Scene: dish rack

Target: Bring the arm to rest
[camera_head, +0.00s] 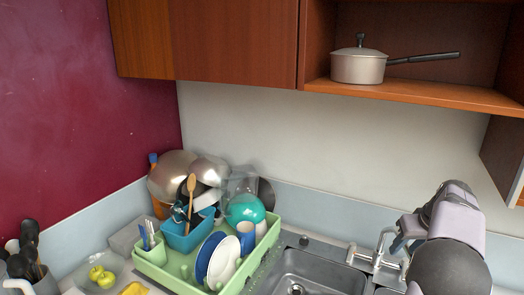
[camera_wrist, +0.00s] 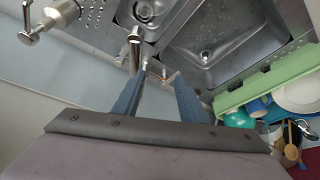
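My gripper (camera_wrist: 160,84) shows in the wrist view with its two blue fingers apart. Nothing is held between them; the tap and sink show beyond. The green dish rack (camera_head: 154,272) stands left of the sink (camera_head: 318,272), apart from my gripper. It holds a blue plate, a white plate, a blue mug and a blue container.
A saucepan (camera_head: 358,67) sits on the open wooden shelf (camera_head: 430,94) above. Large metal bowls (camera_head: 174,172) stand behind the rack. Green apples (camera_head: 102,276) and a utensil holder (camera_head: 44,286) are at the lower left. A soap dispenser (camera_wrist: 58,14) shows in the wrist view.

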